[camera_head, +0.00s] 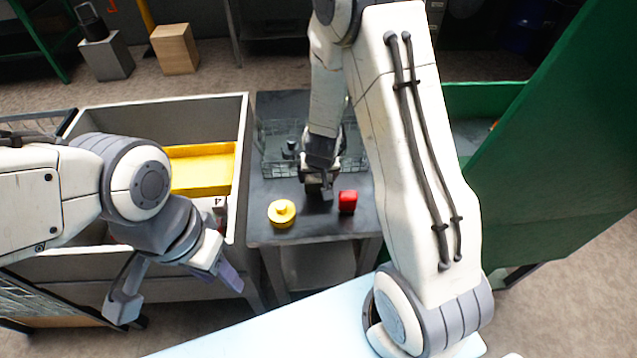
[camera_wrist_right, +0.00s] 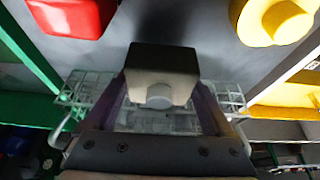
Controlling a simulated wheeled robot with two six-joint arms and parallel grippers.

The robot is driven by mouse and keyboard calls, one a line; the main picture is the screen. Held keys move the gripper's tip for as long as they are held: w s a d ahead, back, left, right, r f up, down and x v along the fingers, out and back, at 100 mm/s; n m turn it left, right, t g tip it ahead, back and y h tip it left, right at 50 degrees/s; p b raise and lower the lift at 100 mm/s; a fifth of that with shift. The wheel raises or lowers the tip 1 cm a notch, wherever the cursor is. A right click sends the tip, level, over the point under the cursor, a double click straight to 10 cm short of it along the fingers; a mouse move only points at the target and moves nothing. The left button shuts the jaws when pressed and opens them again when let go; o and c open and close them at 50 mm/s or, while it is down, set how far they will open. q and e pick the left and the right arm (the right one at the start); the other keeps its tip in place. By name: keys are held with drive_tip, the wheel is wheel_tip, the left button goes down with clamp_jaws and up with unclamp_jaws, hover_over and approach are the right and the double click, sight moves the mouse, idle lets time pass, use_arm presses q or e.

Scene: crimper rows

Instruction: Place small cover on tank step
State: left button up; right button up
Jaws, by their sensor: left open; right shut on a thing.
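My right gripper (camera_head: 318,182) is shut on a small dark, square-sided block with a round knob (camera_wrist_right: 160,62), low over the dark table (camera_head: 335,225). The right wrist view shows the block between both fingers; I cannot tell whether it touches the table. A yellow round piece with a knob (camera_head: 282,213) stands to its left, also in the wrist view (camera_wrist_right: 272,18). A red piece (camera_head: 348,202) stands to its right, also in the wrist view (camera_wrist_right: 72,12). I cannot tell which part is the tank step. My left gripper (camera_head: 176,290) is open and empty, front left.
A wire basket (camera_head: 275,165) holding dark things stands at the back of the dark table. A large grey bin (camera_head: 225,110) with a yellow tray (camera_head: 200,172) is to the left. A green-walled unit (camera_head: 560,150) closes off the right. A pale surface (camera_head: 270,338) lies in front.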

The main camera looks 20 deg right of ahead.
drive_tip(key=shift+f+b, duration=0.3)
drive_tip(key=shift+f, duration=0.9)
drive_tip(key=shift+f, duration=0.15)
drive_tip(key=shift+f, duration=0.15)
drive_tip(key=o, duration=1.5)
